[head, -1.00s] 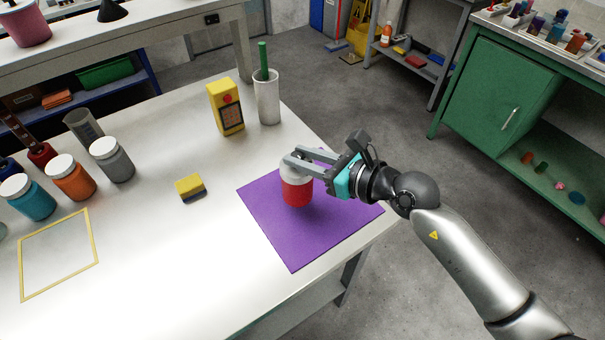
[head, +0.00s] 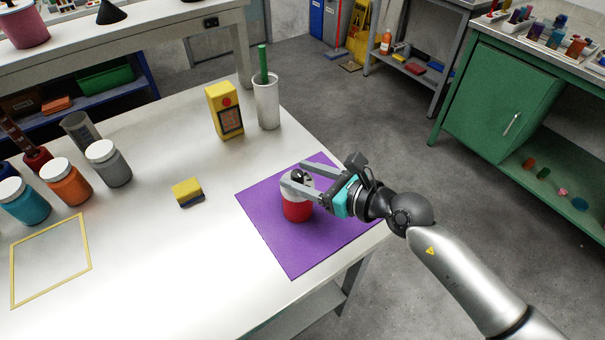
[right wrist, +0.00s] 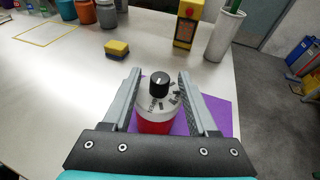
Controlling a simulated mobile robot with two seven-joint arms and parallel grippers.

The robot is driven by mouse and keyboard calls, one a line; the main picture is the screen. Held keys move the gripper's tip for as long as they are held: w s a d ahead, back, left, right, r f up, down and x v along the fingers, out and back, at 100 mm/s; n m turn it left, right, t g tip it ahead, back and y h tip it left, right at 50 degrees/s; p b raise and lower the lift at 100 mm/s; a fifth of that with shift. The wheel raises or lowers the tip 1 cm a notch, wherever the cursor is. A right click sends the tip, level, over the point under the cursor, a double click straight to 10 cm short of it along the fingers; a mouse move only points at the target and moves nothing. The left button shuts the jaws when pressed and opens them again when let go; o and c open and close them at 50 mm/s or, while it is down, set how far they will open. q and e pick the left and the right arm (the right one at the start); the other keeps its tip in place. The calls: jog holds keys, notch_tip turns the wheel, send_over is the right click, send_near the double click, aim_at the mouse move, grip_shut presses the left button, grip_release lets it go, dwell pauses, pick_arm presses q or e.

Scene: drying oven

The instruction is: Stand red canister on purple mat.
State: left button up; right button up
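The red canister (head: 297,211), with a white top and a black knob, stands upright on the purple mat (head: 290,255). My right gripper (head: 294,176) is around its white top, with one finger on each side. In the right wrist view the canister's white top (right wrist: 150,108) sits between the spread fingers, with a gap showing on the right side. The right gripper looks open. The canister's lower part is partly hidden by the gripper in the wrist view. My left gripper is in neither view.
A yellow device (head: 225,110) and a white cup (head: 266,105) with a green stick stand behind the mat. A sponge (head: 187,191) lies to the left. Several white-lidded jars stand farther left, near a yellow outlined rectangle (head: 50,260). The table between sponge and front edge is clear.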

jog(key=shift+r, duration=0.1)
jog(key=shift+d+r, duration=0.1)
jog(key=shift+r, duration=0.05)
jog(key=v, duration=1.2)
